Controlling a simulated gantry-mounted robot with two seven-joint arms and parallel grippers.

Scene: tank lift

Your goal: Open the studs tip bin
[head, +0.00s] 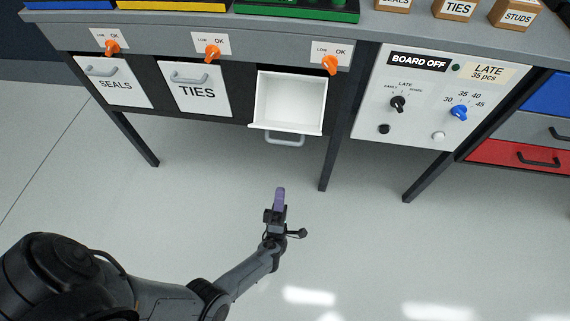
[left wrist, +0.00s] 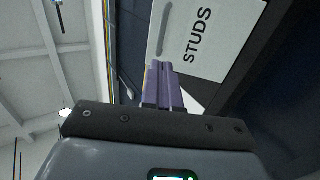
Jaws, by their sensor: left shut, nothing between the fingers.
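The studs tip bin (head: 290,101) is the rightmost of the three bins under the bench. It is tipped open, its white, empty-looking inside facing up and its grey handle (head: 285,140) at the lower front edge. In the left wrist view its white front (left wrist: 205,35) shows the word STUDS. My left gripper (head: 280,192) has purple fingers, which are together with nothing between them. It is apart from the bin, below the handle in the head picture. Its fingers also show in the left wrist view (left wrist: 163,85). My right gripper is not in view.
The SEALS bin (head: 115,88) and TIES bin (head: 195,92) are closed to the left. Orange knobs (head: 331,64) sit above the bins. A control panel (head: 425,100) stands to the right. Dark bench legs (head: 330,160) flank the bins; the floor in front is clear.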

